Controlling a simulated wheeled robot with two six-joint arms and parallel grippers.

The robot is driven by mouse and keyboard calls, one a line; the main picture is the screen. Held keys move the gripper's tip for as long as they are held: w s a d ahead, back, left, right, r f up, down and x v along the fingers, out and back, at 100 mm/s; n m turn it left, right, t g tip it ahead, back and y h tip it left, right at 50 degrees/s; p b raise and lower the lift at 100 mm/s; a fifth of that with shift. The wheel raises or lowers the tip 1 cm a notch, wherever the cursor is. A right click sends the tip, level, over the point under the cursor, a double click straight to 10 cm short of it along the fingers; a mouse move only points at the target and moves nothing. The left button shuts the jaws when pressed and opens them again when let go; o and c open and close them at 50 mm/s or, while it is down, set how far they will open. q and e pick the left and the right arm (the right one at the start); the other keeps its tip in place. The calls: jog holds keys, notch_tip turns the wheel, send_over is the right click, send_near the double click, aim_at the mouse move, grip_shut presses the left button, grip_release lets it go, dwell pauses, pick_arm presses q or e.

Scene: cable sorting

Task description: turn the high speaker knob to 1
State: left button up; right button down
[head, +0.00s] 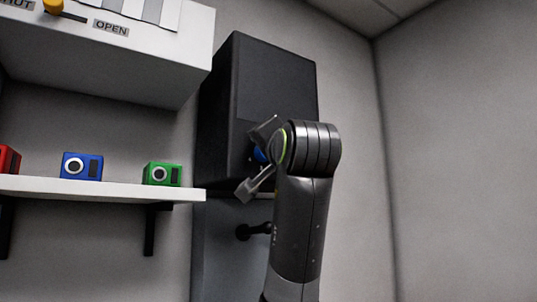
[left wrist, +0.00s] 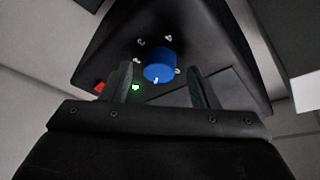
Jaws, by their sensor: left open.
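The high black speaker (head: 275,80) stands on the grey cabinet against the wall. Its blue round knob (head: 259,154) is partly hidden by my left gripper (head: 256,160) in the head view. In the left wrist view the knob (left wrist: 159,63) lies between the two open fingers of my left gripper (left wrist: 160,78), with a gap visible on both sides. A white mark shows on the knob's lower edge. White numerals stand around it, a 3 and a 4 above; the others are hard to read. My right gripper is out of view.
A green light (left wrist: 136,87) and a red part (left wrist: 99,87) are left of the knob. A white shelf (head: 120,190) at left holds red, blue (head: 82,166) and green (head: 162,174) boxes. A white cabinet (head: 150,70) hangs above. The right wall is bare.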

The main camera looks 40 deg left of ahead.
pick_arm(q)
jog(key=b+v, duration=0.7)
jog(key=v, duration=0.9)
jog(key=shift+s+d+b, duration=0.2)
jog(key=shift+d+b, duration=0.1)
jog(key=shift+b, duration=0.05)
jog(key=shift+f, duration=0.1)
jog(key=shift+w, duration=0.1)
